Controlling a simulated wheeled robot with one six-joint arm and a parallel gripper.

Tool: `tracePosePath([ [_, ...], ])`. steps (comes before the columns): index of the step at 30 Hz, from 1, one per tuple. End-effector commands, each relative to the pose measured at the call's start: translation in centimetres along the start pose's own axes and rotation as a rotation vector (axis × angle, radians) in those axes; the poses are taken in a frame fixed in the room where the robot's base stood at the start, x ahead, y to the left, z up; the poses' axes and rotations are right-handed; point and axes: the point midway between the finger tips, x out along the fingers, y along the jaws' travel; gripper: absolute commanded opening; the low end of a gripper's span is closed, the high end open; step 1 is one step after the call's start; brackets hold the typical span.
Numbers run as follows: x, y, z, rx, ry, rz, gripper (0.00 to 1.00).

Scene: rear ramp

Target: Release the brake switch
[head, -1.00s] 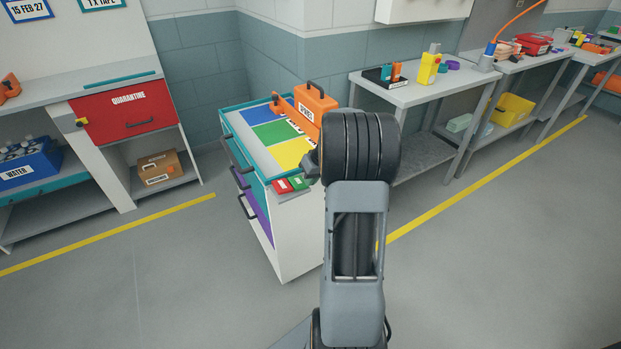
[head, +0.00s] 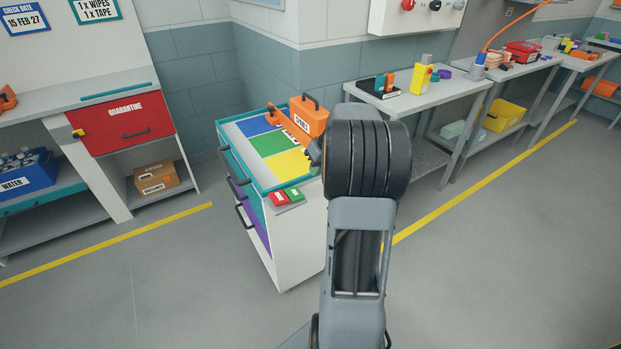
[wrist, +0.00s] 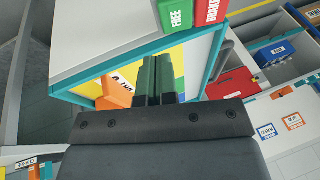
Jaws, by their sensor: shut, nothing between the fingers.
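The brake switch is a pair of pads on the near end of the white cart (head: 300,240): a red pad (head: 279,199) and a green pad (head: 295,194). In the wrist view the red pad (wrist: 210,10) reads BRAKE and the green pad (wrist: 175,14) reads FREE, both cut by the top edge. I cannot tell which pad is pressed. My gripper (wrist: 158,72) is shut and empty, and its tips are apart from both pads. In the head view my arm mostly hides the gripper, which is above and right of the pads.
An orange case (head: 310,117) stands on the cart top, behind my wrist, which has blue, green and yellow panels. A grey workbench (head: 430,93) stands to the right, a red quarantine drawer (head: 126,119) to the left. The floor around the cart looks clear.

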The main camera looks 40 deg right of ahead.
Motion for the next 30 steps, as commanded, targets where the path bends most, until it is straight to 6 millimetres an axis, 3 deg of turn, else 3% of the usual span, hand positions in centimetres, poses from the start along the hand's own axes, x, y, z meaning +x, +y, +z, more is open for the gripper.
tracePosePath([
  [3, -1.9, 0.1, 0.0, 0.001, 0.002, 0.001, 0.0],
  [10, -4.0, 0.2, 0.0, 0.001, 0.0, 0.0, 0.0],
  [30, -4.4, 0.3, 0.0, 0.0, 0.0, 0.0, 0.0],
])
